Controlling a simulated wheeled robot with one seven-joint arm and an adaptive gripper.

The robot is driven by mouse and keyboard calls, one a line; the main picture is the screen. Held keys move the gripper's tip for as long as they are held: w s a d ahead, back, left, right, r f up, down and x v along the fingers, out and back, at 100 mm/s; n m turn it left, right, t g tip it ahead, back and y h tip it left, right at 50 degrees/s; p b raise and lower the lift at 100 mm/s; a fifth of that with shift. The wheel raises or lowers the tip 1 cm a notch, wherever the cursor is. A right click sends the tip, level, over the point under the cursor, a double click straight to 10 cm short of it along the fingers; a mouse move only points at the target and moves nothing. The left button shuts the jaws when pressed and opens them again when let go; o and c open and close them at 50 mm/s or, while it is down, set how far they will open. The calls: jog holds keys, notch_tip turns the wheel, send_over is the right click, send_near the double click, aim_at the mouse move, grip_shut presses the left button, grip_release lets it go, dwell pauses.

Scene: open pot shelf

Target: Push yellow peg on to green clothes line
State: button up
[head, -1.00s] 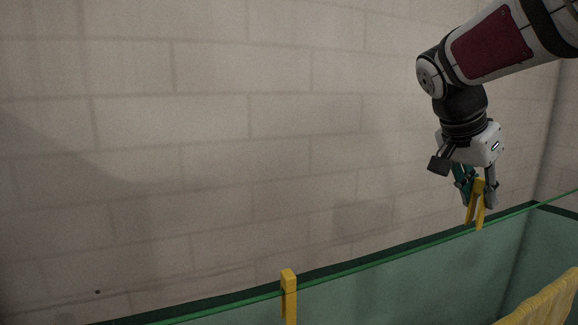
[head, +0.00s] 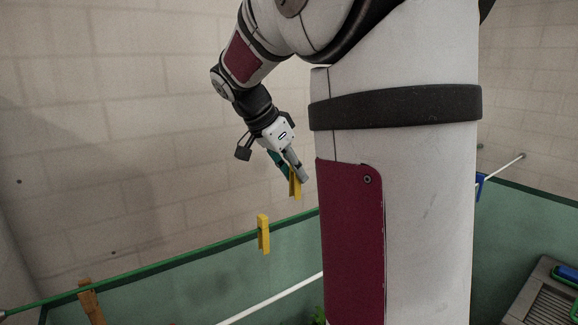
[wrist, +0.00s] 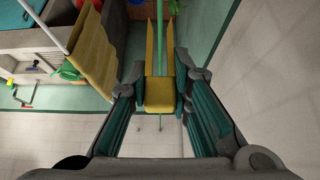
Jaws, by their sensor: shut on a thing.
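My gripper (head: 293,177) is shut on a yellow peg (head: 296,187), which hangs with its prongs down. In the head view the peg's tips show a little above the green clothes line (head: 170,262), with a small gap. In the wrist view, the peg's yellow head (wrist: 159,93) sits between the two fingers (wrist: 160,85). Its prongs point away, and the green line (wrist: 160,28) runs between them in the picture; depth is hard to judge there. A second yellow peg (head: 263,236) sits on the green line, left of my gripper.
A brown wooden peg (head: 90,302) is on the line at lower left. A white line (head: 270,299) runs lower down. A blue peg (head: 480,184) is at right. A yellow cloth (wrist: 92,55) hangs left in the wrist view.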

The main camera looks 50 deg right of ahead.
aim_at(296, 215)
jog(key=shift+f, duration=1.55)
jog(key=shift+f+b, duration=2.15)
jog(key=shift+f, duration=1.25)
jog(key=shift+f+b, duration=0.5)
jog(key=shift+f, duration=0.15)
jog(key=o, duration=0.9)
jog(key=shift+o, duration=0.2)
jog(key=shift+r, duration=0.1)
jog(key=v, duration=1.1)
jog(key=shift+a+r, duration=0.2)
jog(key=shift+r, duration=0.15)
